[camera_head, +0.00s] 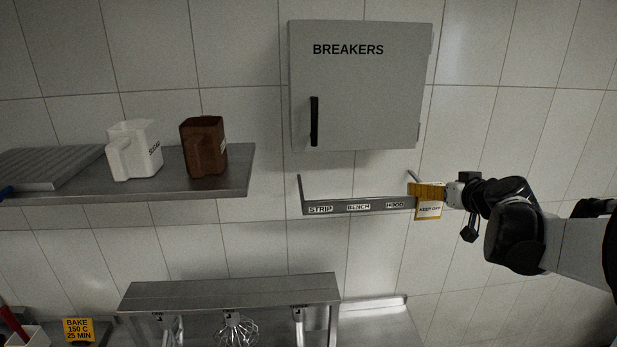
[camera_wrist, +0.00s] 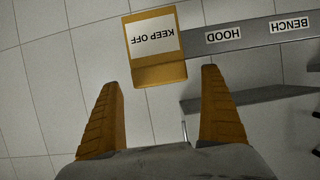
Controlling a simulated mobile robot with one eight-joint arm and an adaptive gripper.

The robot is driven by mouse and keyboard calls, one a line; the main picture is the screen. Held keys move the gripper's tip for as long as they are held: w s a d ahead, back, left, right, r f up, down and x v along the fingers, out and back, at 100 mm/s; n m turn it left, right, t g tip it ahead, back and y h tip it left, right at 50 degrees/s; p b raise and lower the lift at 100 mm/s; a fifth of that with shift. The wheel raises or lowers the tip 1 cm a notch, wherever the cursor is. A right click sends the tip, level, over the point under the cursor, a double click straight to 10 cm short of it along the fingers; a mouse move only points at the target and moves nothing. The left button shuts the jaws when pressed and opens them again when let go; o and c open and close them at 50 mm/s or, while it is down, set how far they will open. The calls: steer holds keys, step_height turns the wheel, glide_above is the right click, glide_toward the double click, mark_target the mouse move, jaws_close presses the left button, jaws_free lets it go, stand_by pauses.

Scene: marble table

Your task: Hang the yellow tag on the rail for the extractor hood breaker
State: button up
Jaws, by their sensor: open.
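The yellow tag (camera_head: 428,211), with a white "KEEP OFF" label, is at the right end of the grey rail (camera_head: 358,206), just right of the HOOD label (camera_head: 395,205). In the wrist view the tag (camera_wrist: 153,44) appears upside down beside the HOOD label (camera_wrist: 223,34), with its folded top toward me. My gripper (camera_head: 426,190) is at the tag's top edge in the head view. In the wrist view my gripper (camera_wrist: 159,80) has its yellow fingers spread, with space between each finger and the tag. The tag's contact with the rail is hidden.
The rail also bears STRIP (camera_head: 320,210) and BENCH (camera_head: 358,207) labels. A closed BREAKERS cabinet (camera_head: 360,85) is above it. A shelf (camera_head: 235,180) with a white and a brown jug is at left. A lower rack (camera_head: 235,290) holds a whisk and other utensils.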

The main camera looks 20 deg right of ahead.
steer(key=shift+x, duration=1.1)
steer(key=shift+s+a, duration=0.1)
steer(key=shift+s, duration=0.05)
steer(key=shift+c, duration=1)
steer(key=c, duration=1)
steer(key=shift+r, duration=0.1)
steer(key=shift+r, duration=0.55)
step_height(320, 180, up, 3)
steer(key=shift+f, duration=0.25)
steer(key=s+d+r, duration=0.1)
steer(key=d+r, duration=0.1)
steer(key=d, duration=0.1)
steer(key=s+d+r+b, duration=0.1)
steer(key=s+d+r, duration=0.1)
steer(key=d+r, duration=0.1)
steer(key=s+d+r+b, duration=0.1)
steer(key=d+r, duration=0.1)
steer(key=d, duration=0.3)
steer(key=shift+s+r, duration=0.15)
steer(key=shift+s, duration=0.15)
